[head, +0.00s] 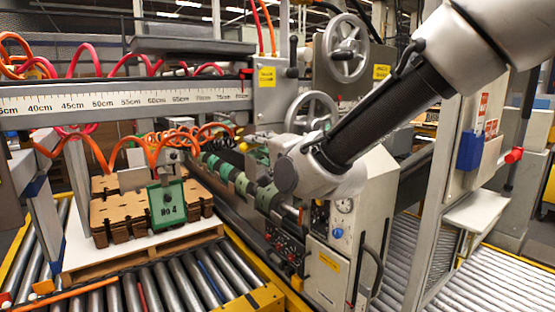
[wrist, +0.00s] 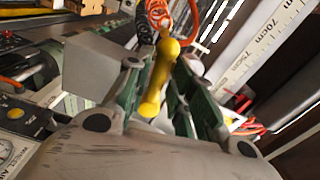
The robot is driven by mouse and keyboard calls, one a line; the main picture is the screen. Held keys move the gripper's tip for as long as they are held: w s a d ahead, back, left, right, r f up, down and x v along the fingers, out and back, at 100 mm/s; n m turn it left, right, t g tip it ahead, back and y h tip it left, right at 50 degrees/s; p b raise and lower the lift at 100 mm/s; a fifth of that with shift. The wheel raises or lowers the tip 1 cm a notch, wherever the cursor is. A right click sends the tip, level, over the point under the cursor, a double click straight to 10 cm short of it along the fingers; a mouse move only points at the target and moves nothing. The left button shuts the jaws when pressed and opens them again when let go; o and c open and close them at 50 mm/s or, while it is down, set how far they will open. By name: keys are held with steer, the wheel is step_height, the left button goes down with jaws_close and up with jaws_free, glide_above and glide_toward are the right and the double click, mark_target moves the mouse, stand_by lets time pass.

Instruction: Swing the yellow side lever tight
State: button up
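The yellow side lever (wrist: 158,78) shows in the wrist view as a rounded yellow handle, tilted, with its lower end toward my gripper's palm. My gripper (wrist: 163,62) has its two green-padded fingers apart, one on each side of the lever. A gap shows between the lever and the left finger; the lever lies closer to the right finger, and whether it touches is unclear. In the head view my arm reaches down to the grey machine (head: 345,225), and its wrist hides the lever. The fingers are not clear there.
A pallet (head: 140,258) with brown stacked blanks (head: 112,215) and a green No 4 sign (head: 167,204) stands on rollers at left. A ruler beam (head: 120,99) and orange coiled hoses (head: 205,135) hang above. Handwheels (head: 345,48) stand behind my arm. More rollers (head: 495,262) lie at right.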

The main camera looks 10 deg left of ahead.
steer(key=shift+w+a+f, duration=0.15)
steer(key=shift+w+a, duration=0.2)
steer(key=shift+a, duration=0.05)
steer(key=w+d+f+n, duration=0.4)
steer(key=n, duration=1.2)
steer(key=v, duration=0.8)
steer(key=shift+s+d, duration=0.2)
steer(key=shift+s, duration=0.2)
